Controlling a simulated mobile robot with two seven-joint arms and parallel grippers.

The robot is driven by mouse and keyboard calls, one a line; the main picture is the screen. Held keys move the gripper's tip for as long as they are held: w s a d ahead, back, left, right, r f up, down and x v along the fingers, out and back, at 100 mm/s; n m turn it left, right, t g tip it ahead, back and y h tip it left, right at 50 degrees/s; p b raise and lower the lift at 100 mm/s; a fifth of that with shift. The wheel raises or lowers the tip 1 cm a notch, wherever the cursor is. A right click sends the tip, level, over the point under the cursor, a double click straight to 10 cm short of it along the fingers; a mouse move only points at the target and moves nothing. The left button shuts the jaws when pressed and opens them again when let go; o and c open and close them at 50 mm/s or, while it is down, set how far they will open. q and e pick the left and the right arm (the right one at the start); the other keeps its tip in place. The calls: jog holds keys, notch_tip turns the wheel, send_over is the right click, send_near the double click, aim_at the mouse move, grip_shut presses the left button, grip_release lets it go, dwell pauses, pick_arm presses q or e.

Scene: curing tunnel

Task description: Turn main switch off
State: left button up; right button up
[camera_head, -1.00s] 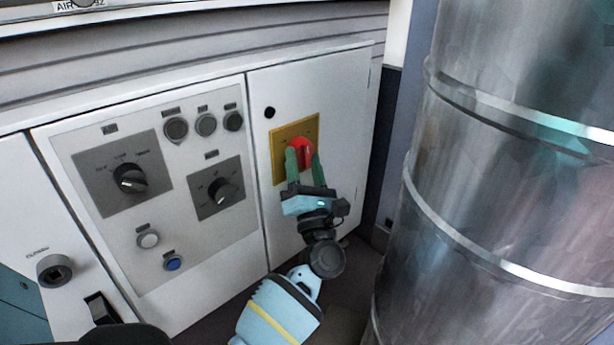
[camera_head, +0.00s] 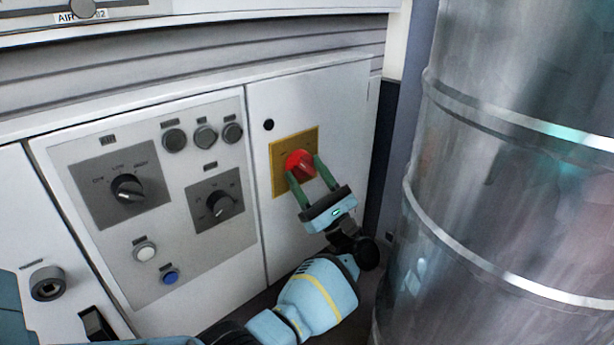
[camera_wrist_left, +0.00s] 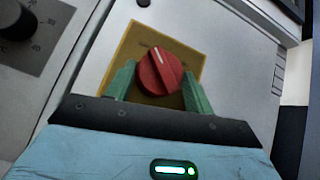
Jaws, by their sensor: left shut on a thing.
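The main switch is a red rotary knob (camera_head: 300,162) on a yellow plate (camera_head: 279,184), on the right-hand white cabinet door. My left gripper (camera_head: 304,168) comes from below right, with its two green fingers on opposite sides of the knob, shut on it. In the left wrist view the knob (camera_wrist_left: 159,74) sits between the fingers, and a white mark on its ridge points up and slightly left in that picture. The yellow plate (camera_wrist_left: 133,43) shows behind it; its lettering is too small to read. My right gripper is not in view.
A grey control panel (camera_head: 205,262) with black rotary selectors, round buttons and a blue button (camera_head: 169,276) is to the left. A large shiny metal cylinder (camera_head: 520,200) stands close on the right of my arm. A small black round fitting (camera_head: 268,125) is above the yellow plate.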

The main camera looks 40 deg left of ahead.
pick_arm(q)
jog(key=shift+n+g, duration=0.3)
jog(key=shift+n, duration=0.1)
jog(key=o, duration=0.8)
jog(key=shift+o, duration=0.8)
